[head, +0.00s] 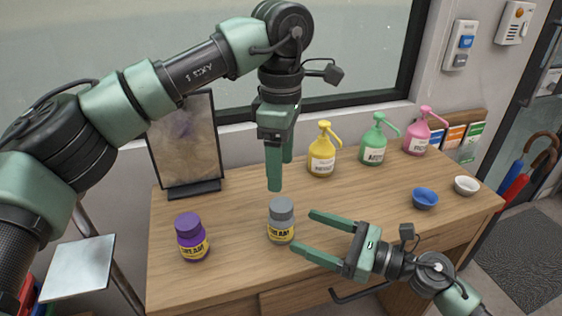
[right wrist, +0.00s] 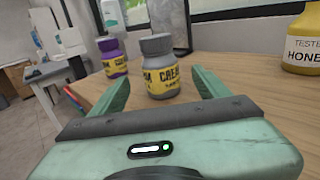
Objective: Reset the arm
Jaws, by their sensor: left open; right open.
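My left gripper (head: 279,170) hangs fingers-down above the counter, behind and over the grey cream jar, holding nothing. My right gripper (head: 302,233) is open low over the counter, its fingers pointing left. The grey cream jar (head: 281,220) stands upright just beyond the right fingertips. In the right wrist view the grey jar (right wrist: 160,68) shows between the two open fingers (right wrist: 160,90); I cannot tell whether they touch it. A purple cream jar (head: 192,237) stands upright to the left, clear of both grippers.
The wooden counter (head: 240,262) also holds yellow (head: 322,150), green (head: 374,140) and pink (head: 418,132) pump bottles at the back. A blue bowl (head: 425,198) and a white bowl (head: 466,186) are at right. A framed panel (head: 186,140) stands at back left.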

